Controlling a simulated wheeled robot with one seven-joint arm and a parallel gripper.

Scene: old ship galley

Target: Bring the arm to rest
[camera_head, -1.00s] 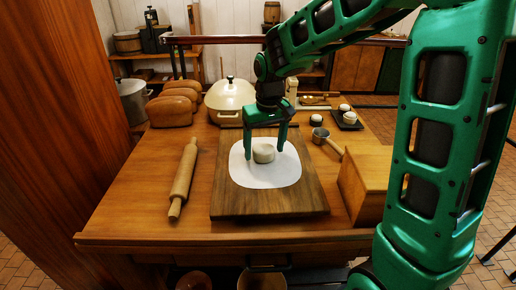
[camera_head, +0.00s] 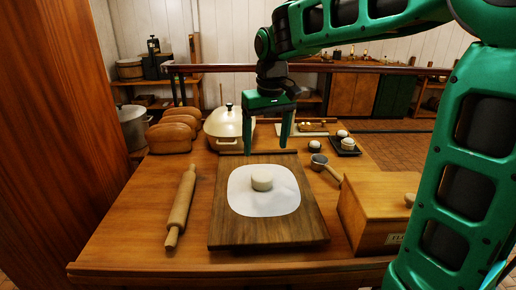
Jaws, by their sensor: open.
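My green gripper (camera_head: 267,140) points down above the far part of the dark wooden board (camera_head: 235,232). Its two fingers are apart with nothing between them. My arm reaches in from the right and crosses the top of the view.
A rolling pin (camera_head: 182,205) lies left of the board. Bread loaves (camera_head: 170,137) and a lidded cream pot (camera_head: 226,124) stand behind. A wooden box (camera_head: 375,205), a small metal pan (camera_head: 325,166) and a dark tray (camera_head: 346,149) are on the right.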

